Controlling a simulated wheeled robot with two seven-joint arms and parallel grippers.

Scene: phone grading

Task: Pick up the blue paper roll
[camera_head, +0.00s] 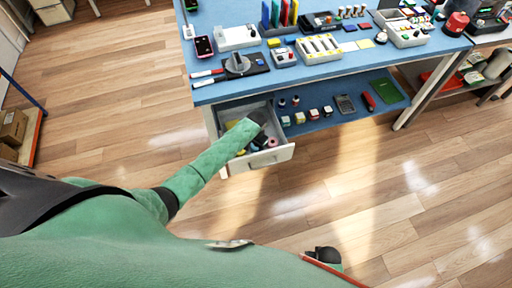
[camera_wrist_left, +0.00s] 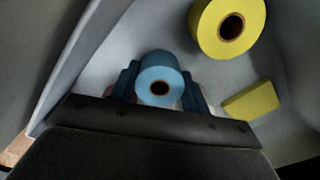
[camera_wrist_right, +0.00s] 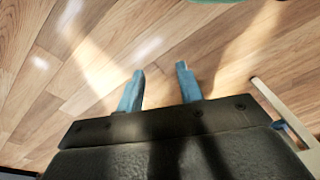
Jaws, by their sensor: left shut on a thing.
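The blue paper roll (camera_wrist_left: 160,72) is between the two blue fingers of my left gripper (camera_wrist_left: 160,90) in the left wrist view, with its dark core hole facing the camera. The fingers are shut on its sides. In the head view my left gripper (camera_head: 259,118) reaches into the open drawer (camera_head: 272,157), and its wrist hides the roll there. My right gripper (camera_wrist_right: 161,90) is open and empty above the wooden floor in the right wrist view.
A yellow roll (camera_wrist_left: 228,27) and a yellow block (camera_wrist_left: 251,101) lie in the drawer near the blue roll. The drawer walls stand close around my left gripper. The blue workbench (camera_head: 330,75) with many items is above the drawer. The floor (camera_head: 340,190) in front is clear.

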